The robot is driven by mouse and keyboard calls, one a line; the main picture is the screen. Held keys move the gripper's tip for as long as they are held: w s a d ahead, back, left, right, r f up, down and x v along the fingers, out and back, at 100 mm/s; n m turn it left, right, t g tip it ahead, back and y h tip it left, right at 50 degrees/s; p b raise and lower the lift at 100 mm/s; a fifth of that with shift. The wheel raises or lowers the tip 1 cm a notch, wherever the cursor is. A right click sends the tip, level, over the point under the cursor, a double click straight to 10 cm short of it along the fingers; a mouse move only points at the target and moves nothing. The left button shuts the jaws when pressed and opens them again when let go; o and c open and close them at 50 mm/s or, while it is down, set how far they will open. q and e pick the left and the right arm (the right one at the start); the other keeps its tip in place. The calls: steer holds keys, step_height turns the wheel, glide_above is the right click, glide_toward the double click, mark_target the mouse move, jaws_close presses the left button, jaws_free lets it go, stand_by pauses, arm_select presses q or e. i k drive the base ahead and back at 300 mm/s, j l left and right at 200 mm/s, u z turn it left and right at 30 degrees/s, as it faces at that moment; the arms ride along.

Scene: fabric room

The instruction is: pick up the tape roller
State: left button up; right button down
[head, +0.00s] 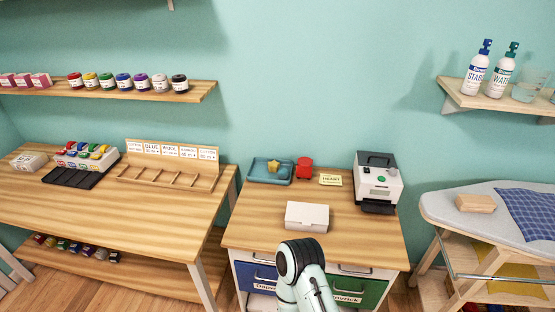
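A small red object (304,168) stands at the back of the wooden desk, just right of a blue tray. It is the likeliest tape roller, but it is too small here to be sure. Nothing touches it from above, and its front is unobstructed. A pale arm link of mine with a black joint rises from the bottom centre, in front of the desk, well short of the red object. No gripper fingers show in the head view.
On the desk (259,225) are the blue tray (257,170) with a yellow item (273,166), a yellow card (330,180), a white box (307,216) and a grey-white machine (378,184). A long table (120,215) stands left, an ironing board (450,207) right.

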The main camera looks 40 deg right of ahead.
mark_target(304, 168)
steer(key=z, duration=1.7)
